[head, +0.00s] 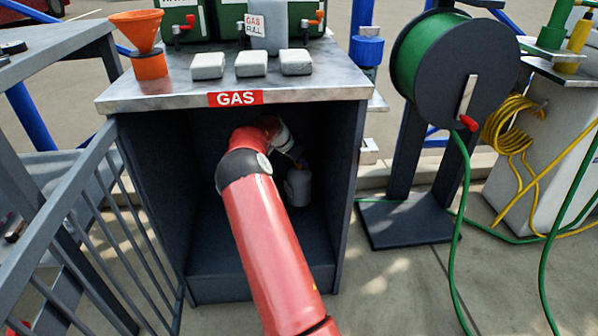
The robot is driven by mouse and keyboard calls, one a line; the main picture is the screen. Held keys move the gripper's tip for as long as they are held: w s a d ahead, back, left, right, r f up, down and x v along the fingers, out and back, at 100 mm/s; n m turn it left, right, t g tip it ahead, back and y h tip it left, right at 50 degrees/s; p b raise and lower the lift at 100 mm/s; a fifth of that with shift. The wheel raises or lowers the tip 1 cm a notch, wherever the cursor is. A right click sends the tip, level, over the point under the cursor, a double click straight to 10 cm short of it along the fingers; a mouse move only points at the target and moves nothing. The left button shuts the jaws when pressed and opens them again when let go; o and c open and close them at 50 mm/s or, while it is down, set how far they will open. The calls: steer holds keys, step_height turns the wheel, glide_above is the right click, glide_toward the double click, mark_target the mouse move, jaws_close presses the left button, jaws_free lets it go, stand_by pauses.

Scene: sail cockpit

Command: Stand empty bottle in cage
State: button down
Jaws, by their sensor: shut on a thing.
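A small pale grey bottle (299,188) is upright inside the dark open-fronted cabinet marked GAS (145,190), which appears to be the cage. My red arm reaches into the cabinet from the front. My gripper (299,164) is at the top of the bottle and shut on it. The fingers are small and in shadow, so their exact hold is hard to see. I cannot tell whether the bottle's base touches the cabinet floor. The back of the cabinet is dark and partly hidden by my arm.
A grey railing (75,220) borders the left. A green hose reel (440,70) stands on the right, its hose trailing down.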

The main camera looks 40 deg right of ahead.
mark_target(299, 169)
steer(key=shift+f, duration=1.85)
steer(key=c, duration=1)
jaws_free()
steer(key=shift+f, duration=0.1)
steer(key=v, duration=0.7)
steer(key=shift+a+r, duration=0.15)
steer(key=shift+r, duration=0.2)
